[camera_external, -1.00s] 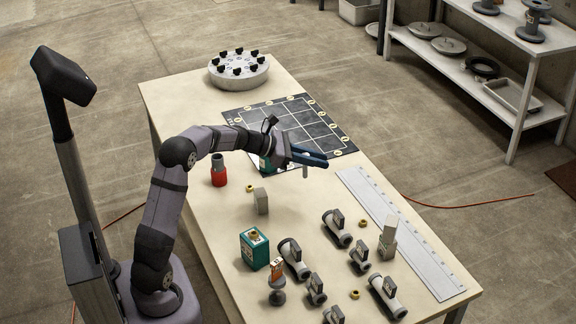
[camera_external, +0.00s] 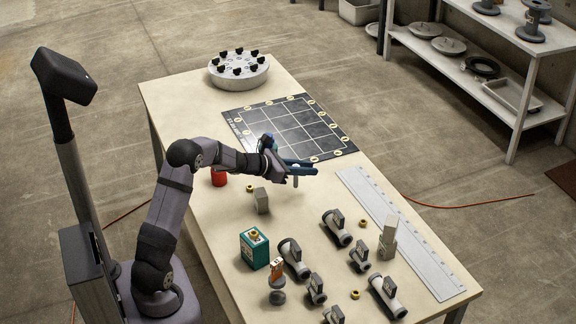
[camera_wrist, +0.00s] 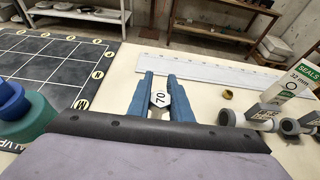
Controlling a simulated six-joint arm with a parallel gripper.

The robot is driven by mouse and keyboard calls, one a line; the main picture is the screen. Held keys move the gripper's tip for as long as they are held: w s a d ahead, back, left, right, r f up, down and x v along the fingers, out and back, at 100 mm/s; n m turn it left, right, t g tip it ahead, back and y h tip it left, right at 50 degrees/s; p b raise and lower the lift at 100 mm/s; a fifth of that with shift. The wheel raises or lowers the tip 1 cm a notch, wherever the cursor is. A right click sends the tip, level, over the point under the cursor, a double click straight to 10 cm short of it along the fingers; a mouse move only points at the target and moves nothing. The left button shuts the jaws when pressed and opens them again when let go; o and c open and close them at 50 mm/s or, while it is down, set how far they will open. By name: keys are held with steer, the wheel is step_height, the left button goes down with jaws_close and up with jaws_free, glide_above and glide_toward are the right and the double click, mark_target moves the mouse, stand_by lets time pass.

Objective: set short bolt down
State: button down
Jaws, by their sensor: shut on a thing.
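My gripper (camera_external: 312,168) is above the table, near the front right corner of the dark grid mat. Its blue fingers, also in the wrist view (camera_wrist: 159,96), are shut on the short bolt. The bolt's grey shank (camera_external: 296,182) hangs down below the fingers in the external view. Its pale hexagonal head (camera_wrist: 160,99), marked 70, shows between the fingers in the wrist view. I cannot tell whether the lower end touches the table.
The dark grid mat (camera_external: 262,115) lies behind the gripper. A long pale ruler (camera_external: 400,233) runs along the right edge. A grey block (camera_external: 262,201), a red container (camera_external: 219,178) and a teal box (camera_external: 254,250) stand nearer. Several valve fittings (camera_external: 337,228) fill the front; the table between them and the gripper is clear.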

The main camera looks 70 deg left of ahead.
steer(key=shift+f, duration=2.2)
steer(key=shift+f, duration=0.2)
steer(key=c, duration=1.6)
jaws_free()
steer(key=shift+r, duration=0.15)
steer(key=shift+r, duration=0.15)
steer(key=b+v, duration=0.1)
steer(key=v, duration=1.1)
steer(key=shift+s, duration=0.1)
